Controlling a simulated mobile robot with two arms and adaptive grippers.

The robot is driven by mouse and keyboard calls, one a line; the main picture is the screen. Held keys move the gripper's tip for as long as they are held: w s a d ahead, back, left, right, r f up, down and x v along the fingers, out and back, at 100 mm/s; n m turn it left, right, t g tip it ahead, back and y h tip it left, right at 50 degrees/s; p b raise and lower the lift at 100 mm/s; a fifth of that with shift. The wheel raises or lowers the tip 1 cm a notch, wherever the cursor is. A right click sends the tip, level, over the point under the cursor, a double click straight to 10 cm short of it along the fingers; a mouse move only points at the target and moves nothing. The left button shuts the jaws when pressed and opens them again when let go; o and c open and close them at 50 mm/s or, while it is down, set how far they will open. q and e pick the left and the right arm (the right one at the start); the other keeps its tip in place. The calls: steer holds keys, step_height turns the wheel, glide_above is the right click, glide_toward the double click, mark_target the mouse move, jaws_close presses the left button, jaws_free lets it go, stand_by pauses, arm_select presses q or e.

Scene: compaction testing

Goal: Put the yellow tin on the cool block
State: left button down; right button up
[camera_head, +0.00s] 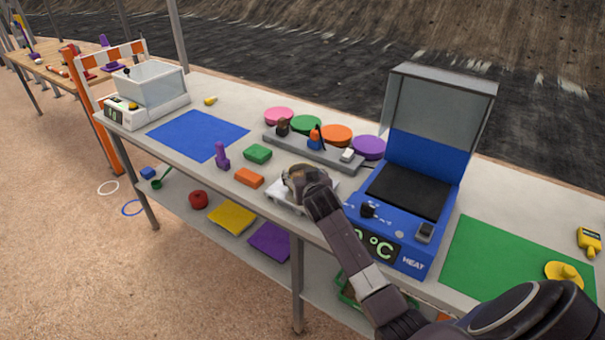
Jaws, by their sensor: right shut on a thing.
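My right gripper (307,183) is over a small white block (280,202) near the table's front edge, left of the blue heater. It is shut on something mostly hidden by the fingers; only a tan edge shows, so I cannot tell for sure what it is. The white block may be the cool block; the gripper covers part of it. A round yellow piece with a raised middle (566,274) lies on the green mat (490,262) at the right; I cannot tell whether it is the tin. My left gripper is not in view.
A blue heater (430,160) with a raised lid stands right of the gripper. A grey rack (312,150) and several coloured discs are behind. The blue mat (197,134) is bare.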

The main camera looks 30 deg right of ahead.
steer(key=shift+f, duration=0.1)
steer(key=o, duration=1.4)
steer(key=v, duration=1.2)
steer(key=shift+b, duration=0.35)
